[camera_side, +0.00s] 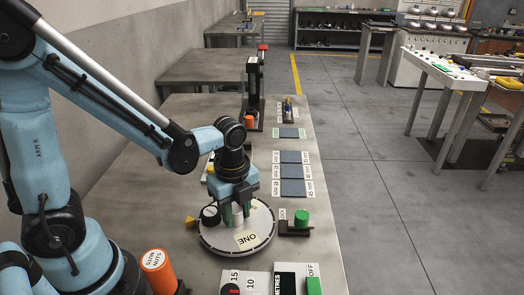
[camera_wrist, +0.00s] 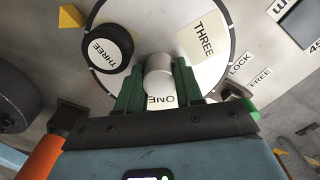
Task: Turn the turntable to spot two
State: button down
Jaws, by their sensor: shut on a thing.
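The turntable (camera_side: 262,217) is a round pale disc with a dark rim, flat on the bench. Its ONE label (camera_side: 246,239) faces the near side in the side view. In the wrist view a THREE label (camera_wrist: 203,38) shows at upper right. A black round piece with a white top marked THREE (camera_wrist: 111,48) stands on the disc. My gripper (camera_wrist: 158,82) is over the disc, its green fingers shut on a silver peg (camera_wrist: 159,70). A yellow wedge (camera_side: 190,221) sits on the bench just outside the rim at left. No TWO label is visible.
A green knob (camera_side: 301,217) on a dark block stands close to the right of the disc, near LOCK (camera_wrist: 241,63) and FREE (camera_wrist: 260,77) labels. An orange cylinder (camera_side: 158,272) is at front left. Dark pads (camera_side: 291,171) lie behind, along the bench's right side.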

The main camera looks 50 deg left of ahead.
aim_at(235, 209)
jog(key=shift+d, duration=0.1)
jog(key=c, duration=0.7)
grip_release()
jog(key=shift+c, duration=0.2)
jog(key=shift+r, duration=0.1)
notch_tip(235, 209, up, 12)
dwell(0.4)
jog(key=a+n+t, duration=0.1)
jog(key=n+t, duration=0.1)
jog(key=n, duration=0.4)
jog(key=a+n+t, duration=0.1)
jog(key=n+t, duration=0.1)
jog(key=n, duration=0.4)
jog(key=a+f+n+t, duration=0.1)
jog(key=n+t, duration=0.2)
jog(key=n, duration=0.4)
jog(key=shift+s+a, duration=0.15)
jog(key=shift+a, duration=0.1)
